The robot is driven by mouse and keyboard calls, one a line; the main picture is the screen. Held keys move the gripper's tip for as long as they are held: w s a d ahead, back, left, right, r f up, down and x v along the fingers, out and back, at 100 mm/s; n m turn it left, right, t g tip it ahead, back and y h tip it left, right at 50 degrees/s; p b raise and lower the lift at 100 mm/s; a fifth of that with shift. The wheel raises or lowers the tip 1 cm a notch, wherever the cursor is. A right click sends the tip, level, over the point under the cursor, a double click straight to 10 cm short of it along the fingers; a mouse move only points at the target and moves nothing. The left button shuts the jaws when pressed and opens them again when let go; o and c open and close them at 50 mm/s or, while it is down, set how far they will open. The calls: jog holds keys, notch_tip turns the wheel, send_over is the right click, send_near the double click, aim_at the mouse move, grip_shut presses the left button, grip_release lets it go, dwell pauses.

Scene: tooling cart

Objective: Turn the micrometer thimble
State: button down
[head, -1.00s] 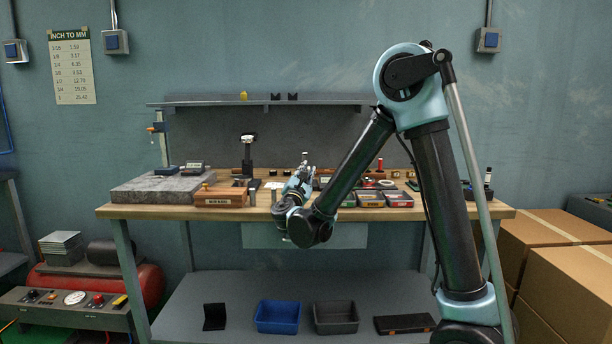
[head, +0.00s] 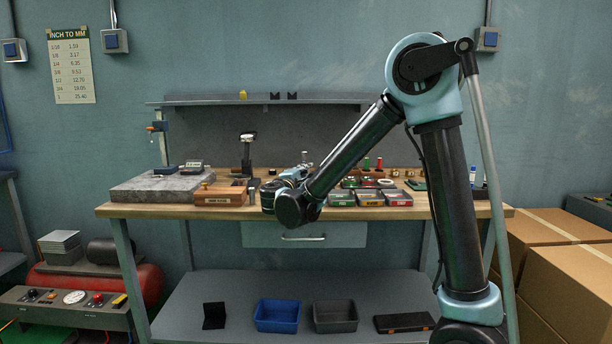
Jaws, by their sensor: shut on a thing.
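My gripper (head: 308,169) is small and partly hidden behind my own wrist at the middle of the bench. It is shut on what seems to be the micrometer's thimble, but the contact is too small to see. A small upright metal piece (head: 304,156) shows just behind the gripper and looks like part of the micrometer or its stand. The rest of the micrometer is hidden by my wrist and forearm.
The wooden bench (head: 150,211) carries a granite plate (head: 150,190) and a wooden box (head: 218,196) at left. A dark stand (head: 247,160) rises behind. Several small bins (head: 369,198) sit right of my wrist. A shelf (head: 330,101) runs behind.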

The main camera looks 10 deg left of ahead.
jog(key=shift+d+f+m, duration=0.15)
jog(key=shift+m, duration=0.15)
jog(key=c, duration=1.8)
grip_release()
jog(key=s, duration=0.4)
jog(key=s+a, duration=0.1)
jog(key=s, duration=0.2)
jog(key=s+a, duration=0.1)
jog(key=s, duration=0.3)
jog(key=shift+s+f, duration=0.35)
